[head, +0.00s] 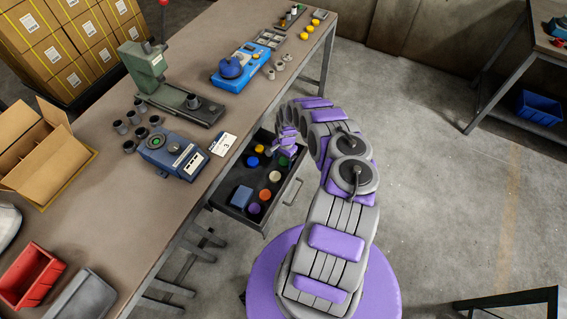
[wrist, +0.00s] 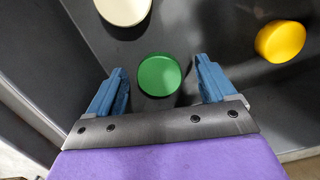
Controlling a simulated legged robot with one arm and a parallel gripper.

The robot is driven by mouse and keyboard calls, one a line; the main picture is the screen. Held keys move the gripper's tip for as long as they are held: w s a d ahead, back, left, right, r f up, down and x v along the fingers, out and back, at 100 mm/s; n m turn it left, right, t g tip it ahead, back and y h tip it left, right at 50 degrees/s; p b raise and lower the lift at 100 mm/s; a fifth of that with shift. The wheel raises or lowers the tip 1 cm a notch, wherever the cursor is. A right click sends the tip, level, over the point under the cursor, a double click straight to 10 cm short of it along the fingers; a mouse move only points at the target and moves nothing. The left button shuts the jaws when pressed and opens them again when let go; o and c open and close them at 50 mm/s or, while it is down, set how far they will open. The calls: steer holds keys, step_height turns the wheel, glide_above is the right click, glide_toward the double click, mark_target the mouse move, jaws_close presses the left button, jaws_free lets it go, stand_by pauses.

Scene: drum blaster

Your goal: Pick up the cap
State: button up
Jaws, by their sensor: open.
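Several round coloured caps lie in the open dark drawer. In the wrist view a green cap (wrist: 160,75) sits between the two blue fingers of my gripper (wrist: 159,66), which is open, with a visible gap on each side of the cap. A cream cap (wrist: 123,8) is at the top left and a yellow cap (wrist: 280,41) at the right. In the head view my arm reaches down to the drawer, and the green cap (head: 284,160) is partly hidden by it.
The open drawer (head: 291,193) sticks out from under the workbench (head: 85,213). Drawer walls are close on the left in the wrist view.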

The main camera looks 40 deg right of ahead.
steer(key=shift+d+f, duration=0.2)
steer(key=shift+d, duration=0.45)
steer(key=c, duration=0.4)
steer(key=shift+c, duration=0.7)
steer(key=shift+a+r, duration=0.1)
steer(key=shift+a, duration=0.35)
steer(key=c, duration=0.6)
steer(key=shift+o, duration=0.2)
steer(key=shift+d, duration=0.1)
steer(key=shift+d, duration=0.1)
